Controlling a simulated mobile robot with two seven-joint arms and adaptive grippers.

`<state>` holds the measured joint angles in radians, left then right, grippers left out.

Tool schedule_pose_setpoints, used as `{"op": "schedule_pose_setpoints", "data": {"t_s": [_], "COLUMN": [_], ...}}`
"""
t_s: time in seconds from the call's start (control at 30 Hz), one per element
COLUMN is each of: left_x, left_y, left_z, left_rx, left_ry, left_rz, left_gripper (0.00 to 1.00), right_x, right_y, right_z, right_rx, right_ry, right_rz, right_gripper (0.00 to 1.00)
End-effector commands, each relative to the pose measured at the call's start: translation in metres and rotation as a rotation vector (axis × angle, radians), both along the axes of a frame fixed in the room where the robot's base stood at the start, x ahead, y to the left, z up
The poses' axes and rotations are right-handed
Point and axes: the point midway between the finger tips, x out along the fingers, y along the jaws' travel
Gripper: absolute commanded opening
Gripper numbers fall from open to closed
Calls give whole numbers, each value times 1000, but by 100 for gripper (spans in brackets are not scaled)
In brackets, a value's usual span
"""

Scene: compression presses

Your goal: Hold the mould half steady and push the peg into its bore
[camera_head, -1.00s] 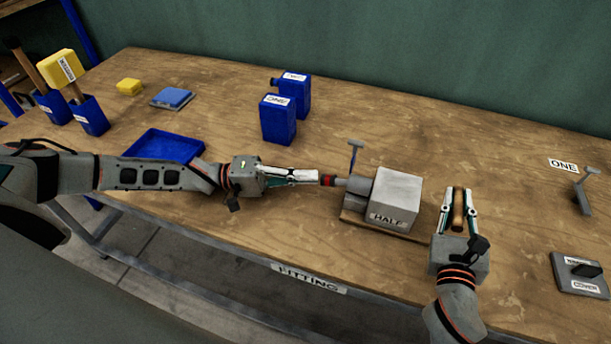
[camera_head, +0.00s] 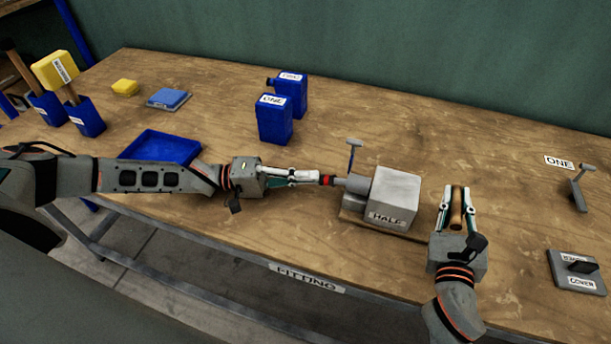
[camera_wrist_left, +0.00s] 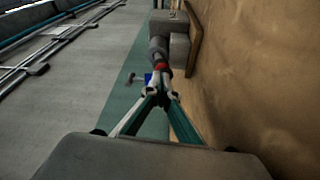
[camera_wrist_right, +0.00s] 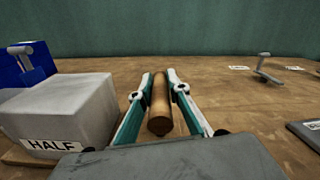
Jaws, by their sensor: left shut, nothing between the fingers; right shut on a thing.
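The mould half (camera_head: 395,192), a grey block marked HALF, sits on a thin wooden board (camera_head: 350,220). A grey peg with a red end (camera_head: 327,180) lies level at a round grey boss on the block's left side; how deep it sits is hidden. My left gripper (camera_head: 318,178) is shut and empty, its tips at the red end (camera_wrist_left: 160,68); I cannot tell whether they touch. My right gripper (camera_head: 457,190) is shut on a brown wooden rod (camera_wrist_right: 159,108), to the right of the block and apart from it.
A T-shaped grey handle (camera_head: 354,150) stands behind the boss. Two blue containers (camera_head: 274,122) stand farther back, and a blue tray (camera_head: 160,148) lies left. A COVER plate (camera_head: 577,272) and a grey T-handled tool (camera_head: 578,190) are at right. The back middle of the table is clear.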

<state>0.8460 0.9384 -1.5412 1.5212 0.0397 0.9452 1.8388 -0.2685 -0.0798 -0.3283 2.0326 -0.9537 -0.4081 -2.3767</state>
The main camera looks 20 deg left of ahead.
Motion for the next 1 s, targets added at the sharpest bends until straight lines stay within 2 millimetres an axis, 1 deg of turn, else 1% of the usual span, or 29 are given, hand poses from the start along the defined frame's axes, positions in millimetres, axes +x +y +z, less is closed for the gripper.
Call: {"op": "schedule_pose_setpoints", "data": {"t_s": [0.03, 0.07, 0.23, 0.53, 0.7, 0.77, 0.87, 1.0], "left_x": [-2, -2, -3, -2, -2, -1, -1, -1], "left_y": [-6, -7, -5, 20, 25, 26, 25, 25], "left_z": [1, 1, 1, 1, 3, 8, 21, 48], "left_rx": [-6, -6, -7, -4, -5, -5, -5, -5], "left_ry": [0, 0, 0, -1, -1, -2, -4, -5], "left_rz": [-9, -9, -10, -8, -7, -7, -7, -7], "left_gripper": [0, 0, 0, 0, 0, 0, 0, 0], "right_x": [-1, -1, -1, -1, -1, -1, -1, 0], "right_y": [5, 6, 8, 7, 6, 5, 4, 3], "right_z": [0, 0, 0, 0, 0, 0, 0, 0], "right_rx": [6, 6, 9, 9, 7, 6, 5, 3], "right_ry": [-1, -2, -2, -1, -1, -1, -1, -1], "right_rz": [10, 12, 16, 15, 11, 10, 8, 7], "right_gripper": [0, 0, 0, 0, 0, 0, 0, 0]}}
